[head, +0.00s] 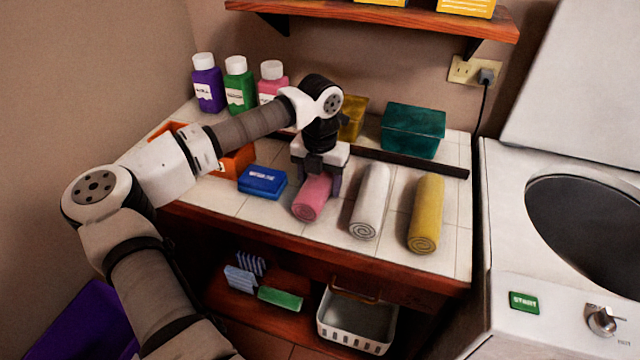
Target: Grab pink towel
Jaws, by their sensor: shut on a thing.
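The pink towel (309,200) is rolled up and lies on the white tiled counter (222,201), left of a white rolled towel (369,205) and a yellow rolled towel (426,214). My gripper (318,186) points down over the pink towel, with its fingers at the towel's two sides. It is shut on the towel. The far end of the towel is hidden under the gripper. I cannot tell whether the towel is lifted off the tiles.
A blue box (262,182) sits just left of the pink towel. Behind stand a teal container (413,130), a yellow container (352,118) and several bottles (237,84). A washing machine (545,270) borders the counter at right; a shelf (400,16) hangs above.

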